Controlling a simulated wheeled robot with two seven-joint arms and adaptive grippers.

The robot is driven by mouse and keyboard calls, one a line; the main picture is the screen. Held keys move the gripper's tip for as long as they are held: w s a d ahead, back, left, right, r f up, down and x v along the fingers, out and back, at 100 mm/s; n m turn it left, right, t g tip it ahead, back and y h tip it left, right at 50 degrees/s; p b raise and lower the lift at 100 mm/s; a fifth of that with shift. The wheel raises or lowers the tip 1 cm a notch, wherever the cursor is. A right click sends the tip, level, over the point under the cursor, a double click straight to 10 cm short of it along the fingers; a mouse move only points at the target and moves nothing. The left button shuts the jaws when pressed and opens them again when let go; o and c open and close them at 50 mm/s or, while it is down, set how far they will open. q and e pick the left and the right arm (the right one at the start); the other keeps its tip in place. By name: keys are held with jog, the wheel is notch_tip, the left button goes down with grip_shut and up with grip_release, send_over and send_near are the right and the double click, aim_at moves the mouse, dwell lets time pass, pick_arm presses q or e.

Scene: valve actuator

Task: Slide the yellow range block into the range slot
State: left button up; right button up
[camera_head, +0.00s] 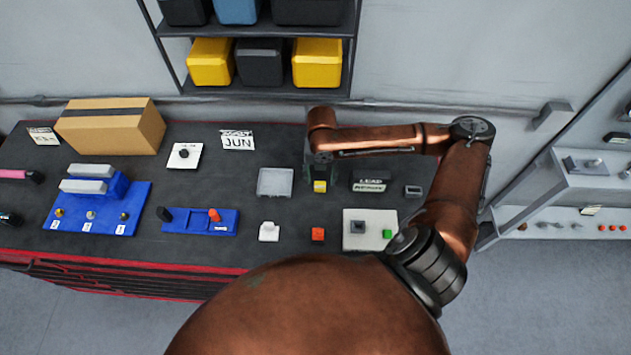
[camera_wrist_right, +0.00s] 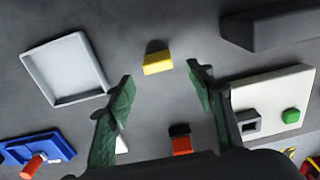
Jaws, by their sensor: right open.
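The small yellow range block (camera_head: 320,187) sits on the dark bench top, right of a grey tray. In the right wrist view the yellow block (camera_wrist_right: 158,64) lies just past my green fingertips, between their lines, with no visible contact. My right gripper (camera_head: 317,178) points down above the block, its fingers partly hidden by the arm. It is open and empty, with fingers apart in the wrist view (camera_wrist_right: 160,74). A white plate (camera_head: 377,215) carries a grey square socket (camera_head: 358,227) and a green button. I cannot tell which opening is the range slot. My left gripper is not in view.
A grey square tray (camera_head: 275,182) stands left of the block. A dark LEAD sign block (camera_head: 370,184) and a small grey frame (camera_head: 413,190) are to the right. An orange-red block (camera_head: 318,234) and a white piece (camera_head: 269,231) lie nearer the front edge. A blue panel (camera_head: 200,220) is farther left.

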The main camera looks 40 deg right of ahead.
aim_at(320, 184)
jog(key=shift+s+a+f, duration=0.15)
jog(key=shift+s+f, duration=0.15)
jog(key=shift+f, duration=0.45)
jog(key=f, duration=0.1)
jog(key=f+p, duration=0.1)
jog(key=shift+w+f, duration=0.3)
jog(key=shift+w, duration=0.1)
notch_tip(320, 184, down, 2)
jog(key=shift+s, duration=0.1)
jog(key=shift+c, duration=1.4)
jog(key=shift+d, duration=0.2)
jog(key=c, duration=0.5)
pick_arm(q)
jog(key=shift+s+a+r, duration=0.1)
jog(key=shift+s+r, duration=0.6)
pick_arm(e)
jog(key=c, duration=0.5)
